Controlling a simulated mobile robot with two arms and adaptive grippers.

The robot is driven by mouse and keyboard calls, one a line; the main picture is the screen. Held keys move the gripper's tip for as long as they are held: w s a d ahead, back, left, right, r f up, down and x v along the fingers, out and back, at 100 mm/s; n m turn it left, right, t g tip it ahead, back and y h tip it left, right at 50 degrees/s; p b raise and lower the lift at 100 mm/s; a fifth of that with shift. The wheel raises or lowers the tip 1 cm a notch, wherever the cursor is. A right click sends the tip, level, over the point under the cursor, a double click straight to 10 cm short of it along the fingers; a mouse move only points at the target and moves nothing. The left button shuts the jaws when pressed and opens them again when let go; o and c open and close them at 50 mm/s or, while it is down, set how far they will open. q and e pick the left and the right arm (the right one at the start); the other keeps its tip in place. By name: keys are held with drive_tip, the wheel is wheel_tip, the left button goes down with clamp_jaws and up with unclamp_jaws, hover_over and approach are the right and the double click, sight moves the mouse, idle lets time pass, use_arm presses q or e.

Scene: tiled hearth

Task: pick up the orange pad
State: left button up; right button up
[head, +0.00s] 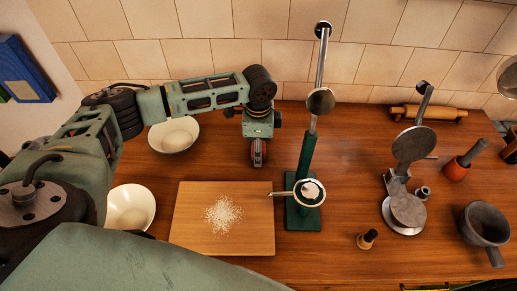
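I cannot make out an orange pad for certain in the head view. My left arm reaches in from the left, across the back of the wooden table. My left gripper (258,162) points down over the table, behind the cutting board and left of the green stand. Its fingers look narrow and close together, with a reddish-brown patch between or on them. I cannot tell whether that is part of the gripper or something held. My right gripper is not in view.
A cutting board (180,225) with white powder (222,214) lies in front. A green stand (306,160) with a ring holds a small dish.

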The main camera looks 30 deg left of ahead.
use_arm(q)
drive_tip(key=shift+c, duration=0.5)
drive_tip(key=c, duration=0.9)
drive_tip(key=shift+r, duration=0.1)
drive_tip(key=shift+c, duration=0.2)
wheel_tip(320, 180, up, 10)
drive_tip(key=shift+f+b, duration=0.1)
drive_tip(key=shift+b, duration=0.85)
